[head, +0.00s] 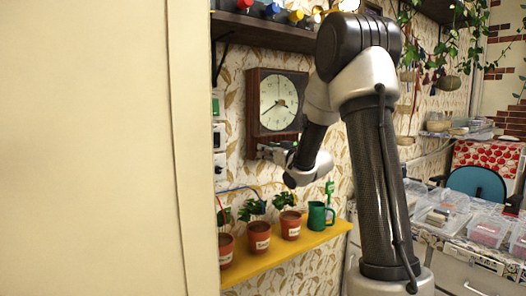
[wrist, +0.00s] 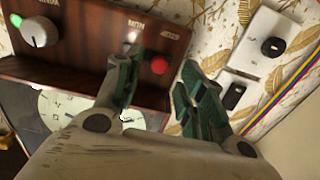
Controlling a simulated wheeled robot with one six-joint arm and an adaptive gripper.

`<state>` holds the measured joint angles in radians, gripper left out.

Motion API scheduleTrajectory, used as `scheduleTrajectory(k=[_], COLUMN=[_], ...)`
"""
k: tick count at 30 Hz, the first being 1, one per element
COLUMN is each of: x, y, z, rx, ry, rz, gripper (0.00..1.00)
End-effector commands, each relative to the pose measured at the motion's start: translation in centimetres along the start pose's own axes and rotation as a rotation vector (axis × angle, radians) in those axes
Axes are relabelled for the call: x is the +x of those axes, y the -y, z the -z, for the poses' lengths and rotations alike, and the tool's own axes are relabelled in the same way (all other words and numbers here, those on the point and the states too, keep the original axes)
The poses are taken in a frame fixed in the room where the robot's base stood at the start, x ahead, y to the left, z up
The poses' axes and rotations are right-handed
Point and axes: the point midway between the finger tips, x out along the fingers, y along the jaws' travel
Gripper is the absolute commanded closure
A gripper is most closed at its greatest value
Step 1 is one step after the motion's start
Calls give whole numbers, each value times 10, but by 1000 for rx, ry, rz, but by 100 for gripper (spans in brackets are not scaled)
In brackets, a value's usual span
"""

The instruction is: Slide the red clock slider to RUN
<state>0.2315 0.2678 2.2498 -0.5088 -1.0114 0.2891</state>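The wall clock (head: 278,102) hangs in a dark wooden case on the patterned wall. In the wrist view its wooden panel (wrist: 85,35) appears upside down, with a round red knob (wrist: 159,65) near the panel's right end and small white labels too unclear to read surely. My gripper (wrist: 160,60) is open, with green-padded fingers. The red knob shows between the fingertips, nearer the left one; I cannot tell whether either touches it. In the head view my gripper (head: 274,151) is at the clock's lower edge, and the knob is hidden there.
A pale knob (wrist: 40,32) and a green light (wrist: 15,20) are on the same panel. A white switch plate (wrist: 262,50) is right of my fingers. Below the clock, a yellow shelf (head: 262,262) holds potted plants (head: 259,236) and a green mug (head: 317,215). A pale panel (head: 90,150) fills the left.

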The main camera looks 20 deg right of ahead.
Motion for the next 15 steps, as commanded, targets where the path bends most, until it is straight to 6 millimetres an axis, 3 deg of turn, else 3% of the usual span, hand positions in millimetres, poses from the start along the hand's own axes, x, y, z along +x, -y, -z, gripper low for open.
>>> scheduleTrajectory(k=[6,15], x=[26,30], y=[0,0], z=[-1,0], rx=[0,0], ry=[1,2], rz=[0,-1], gripper=[60,60])
